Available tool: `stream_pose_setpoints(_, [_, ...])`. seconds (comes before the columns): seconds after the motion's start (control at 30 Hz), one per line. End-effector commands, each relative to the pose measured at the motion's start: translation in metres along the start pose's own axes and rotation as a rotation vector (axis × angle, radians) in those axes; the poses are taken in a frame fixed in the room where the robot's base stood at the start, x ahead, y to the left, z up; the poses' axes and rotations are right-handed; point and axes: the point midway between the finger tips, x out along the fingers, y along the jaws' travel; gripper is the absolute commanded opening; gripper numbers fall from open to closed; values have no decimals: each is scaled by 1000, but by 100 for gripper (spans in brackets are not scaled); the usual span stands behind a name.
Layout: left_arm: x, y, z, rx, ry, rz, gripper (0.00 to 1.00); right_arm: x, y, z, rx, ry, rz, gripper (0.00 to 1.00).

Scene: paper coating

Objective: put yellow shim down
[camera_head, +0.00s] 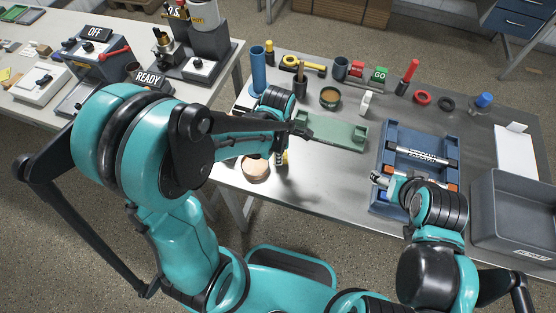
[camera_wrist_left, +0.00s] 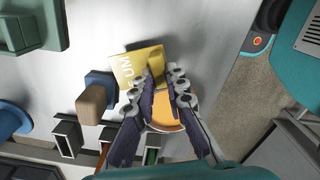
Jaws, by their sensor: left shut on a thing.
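A round wooden disc (camera_head: 256,169) lies near the front left table edge. A blue cylinder (camera_head: 258,72) and several small items stand at the back. A grey bin (camera_head: 515,215) and a white sheet (camera_head: 516,150) are at the right. Bare table lies in front of the green plate.

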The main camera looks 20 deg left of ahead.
Motion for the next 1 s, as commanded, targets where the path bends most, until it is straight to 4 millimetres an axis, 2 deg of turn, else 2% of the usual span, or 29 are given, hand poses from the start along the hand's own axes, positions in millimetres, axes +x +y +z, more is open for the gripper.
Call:
stream_pose_setpoints(0.03, [12, 0, 0, 0, 0, 0, 0, 6, 0, 4, 0, 0, 0, 71])
stream_pose_setpoints(0.13, [25, 0, 0, 0, 0, 0, 0, 10, 0, 8, 0, 0, 0, 71])
stream_pose_setpoints(0.53, [29, 0, 0, 1, 0, 0, 0, 13, 0, 10, 0, 0, 0, 71])
stream_pose_setpoints(0.57, [28, 0, 0, 1, 0, 0, 21, 12, 0, 9, 0, 0, 0, 71])
stream_pose_setpoints(0.6, [28, 0, 0, 1, 0, 0, 31, 12, 0, 9, 0, 0, 0, 71])
stream_pose_setpoints(0.63, [28, 0, 0, 1, 0, 0, 34, 12, 0, 9, 0, 0, 0, 71])
stream_pose_setpoints(1.0, [22, 0, 0, 1, 0, 0, 34, 8, 0, 6, 0, 0, 0, 71])
